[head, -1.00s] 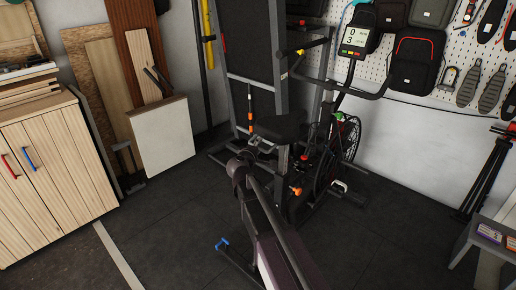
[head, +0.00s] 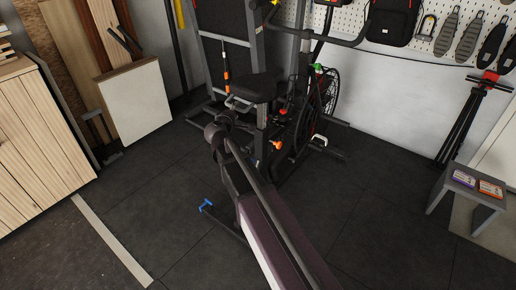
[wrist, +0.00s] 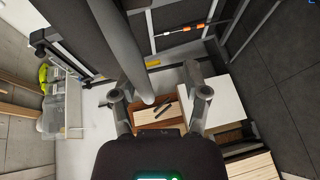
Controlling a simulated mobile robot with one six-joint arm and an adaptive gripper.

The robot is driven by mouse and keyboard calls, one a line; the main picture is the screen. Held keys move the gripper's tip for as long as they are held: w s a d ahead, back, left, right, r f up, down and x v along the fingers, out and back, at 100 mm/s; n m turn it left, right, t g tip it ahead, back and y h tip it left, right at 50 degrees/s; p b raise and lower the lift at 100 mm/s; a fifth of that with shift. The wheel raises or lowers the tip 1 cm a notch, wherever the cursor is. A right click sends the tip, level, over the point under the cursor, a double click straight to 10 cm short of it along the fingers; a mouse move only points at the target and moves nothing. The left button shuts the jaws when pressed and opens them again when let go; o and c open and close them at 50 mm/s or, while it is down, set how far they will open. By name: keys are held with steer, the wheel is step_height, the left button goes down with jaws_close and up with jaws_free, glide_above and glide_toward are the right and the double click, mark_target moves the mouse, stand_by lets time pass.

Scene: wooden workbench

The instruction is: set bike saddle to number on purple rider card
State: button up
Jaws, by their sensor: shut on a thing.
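The black bike saddle (head: 256,87) is on the exercise bike, left of its black fan wheel (head: 316,105), in the head view. An orange knob (head: 276,145) is below it. My gripper (head: 238,103) is at the saddle's near left side, shut on what looks like its edge; the contact is small and dark. In the wrist view, both fingers of my gripper (wrist: 157,88) show, but the saddle cannot be made out. The purple rider card (head: 463,178) lies on a grey stool (head: 478,207), beside an orange card (head: 490,188). Their print is too small to read.
A wooden cabinet (head: 38,150) stands at left, with a white board (head: 133,98) behind it. A blue handle (head: 206,205) is low near the bike. A black tripod-like stand (head: 468,118) leans by the right wall. The dark floor is clear between bike and stool.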

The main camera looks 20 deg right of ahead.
steer(key=shift+f+b, duration=1.95)
steer(key=shift+f, duration=0.35)
steer(key=r+p+v, duration=0.1)
steer(key=p+v, duration=0.2)
steer(key=v, duration=1.1)
steer(key=s+d+r+m+g+y+p, duration=0.25)
steer(key=s+d+m+g+p, duration=0.6)
steer(key=p, duration=0.55)
steer(key=s+a+r+m+g+y+p, duration=0.1)
steer(key=s+r+m+g+y+p, duration=0.1)
steer(key=s+r+g+y+p, duration=0.3)
steer(key=s+r+p, duration=0.2)
steer(key=s+p, duration=0.2)
steer(key=p, duration=0.2)
steer(key=shift+s+a+r+y, duration=0.15)
steer(key=shift+a+r+y, duration=0.1)
steer(key=shift+y, duration=0.1)
